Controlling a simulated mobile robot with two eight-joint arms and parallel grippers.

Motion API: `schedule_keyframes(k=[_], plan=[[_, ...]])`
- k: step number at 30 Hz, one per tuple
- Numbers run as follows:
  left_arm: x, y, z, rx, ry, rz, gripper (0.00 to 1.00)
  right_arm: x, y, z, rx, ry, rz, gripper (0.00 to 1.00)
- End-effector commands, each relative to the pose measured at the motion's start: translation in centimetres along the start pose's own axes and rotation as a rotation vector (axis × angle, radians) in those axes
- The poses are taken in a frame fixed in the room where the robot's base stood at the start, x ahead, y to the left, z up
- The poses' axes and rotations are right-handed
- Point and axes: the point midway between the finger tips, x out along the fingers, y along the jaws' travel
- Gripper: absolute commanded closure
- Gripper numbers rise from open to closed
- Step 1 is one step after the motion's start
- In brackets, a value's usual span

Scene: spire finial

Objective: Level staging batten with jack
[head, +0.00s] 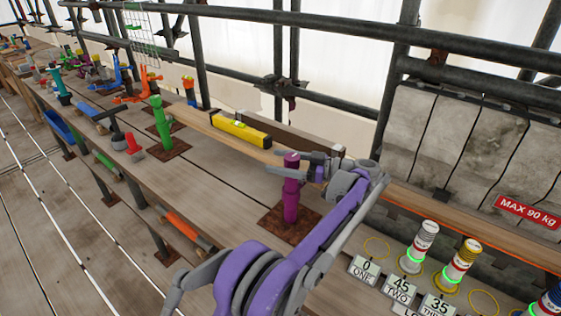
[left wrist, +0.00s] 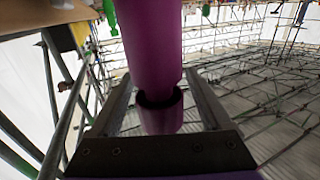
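A purple jack (head: 291,200) stands upright on a brown square plate (head: 272,222) on the plank bench. My left gripper (head: 305,164) is at the upper part of this jack. In the left wrist view the purple jack (left wrist: 155,55) stands between the two fingers (left wrist: 158,85), which lie close on both sides. I cannot tell whether they press on it. A pale wooden batten (head: 210,124) runs behind the jacks, with a yellow spirit level (head: 241,130) on it. A green jack (head: 158,122) stands farther left on its own plate. My right gripper is not in view.
Scaffold rails run behind the bench. Blocks with a red MAX 90 kg sign (head: 528,212) stand at the right. Numbered cards (head: 364,270), a white-red canister (head: 418,245) and a yellow one (head: 459,264) are in front. Tools crowd the far left end; a red-handled tool (head: 134,146) lies nearer.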

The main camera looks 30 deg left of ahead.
Motion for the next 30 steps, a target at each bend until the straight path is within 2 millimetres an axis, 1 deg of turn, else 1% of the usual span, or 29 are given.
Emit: schedule_keyframes(k=[5, 8, 11, 15, 18, 21, 25, 30], plan=[[-0.1, 0.0, 0.0, 0.0, 0.0, 0.001, 0.18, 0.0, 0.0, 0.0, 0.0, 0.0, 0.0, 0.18], [-0.9, 0.0, 0.0, 0.0, -0.001, 0.002, 0.18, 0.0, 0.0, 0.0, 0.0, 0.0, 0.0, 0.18], [-2.5, 0.1, 0.0, 0.0, -0.001, 0.004, 0.18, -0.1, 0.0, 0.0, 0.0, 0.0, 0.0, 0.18], [-5.5, 0.0, 0.0, 0.0, -0.001, 0.004, 0.18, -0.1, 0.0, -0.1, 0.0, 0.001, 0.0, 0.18], [-6.0, 0.1, -0.5, -0.002, -0.001, 0.004, 0.18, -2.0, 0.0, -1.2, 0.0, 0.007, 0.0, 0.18], [-6.6, 0.1, -0.5, -0.002, -0.002, 0.005, 0.18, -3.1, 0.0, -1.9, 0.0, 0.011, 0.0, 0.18], [-7.2, 0.1, -0.3, -0.001, -0.002, 0.005, 0.18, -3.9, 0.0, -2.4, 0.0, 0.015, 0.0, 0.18], [-7.4, 0.0, -0.1, 0.0, -0.001, 0.006, 0.18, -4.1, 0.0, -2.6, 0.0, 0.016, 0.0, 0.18]])
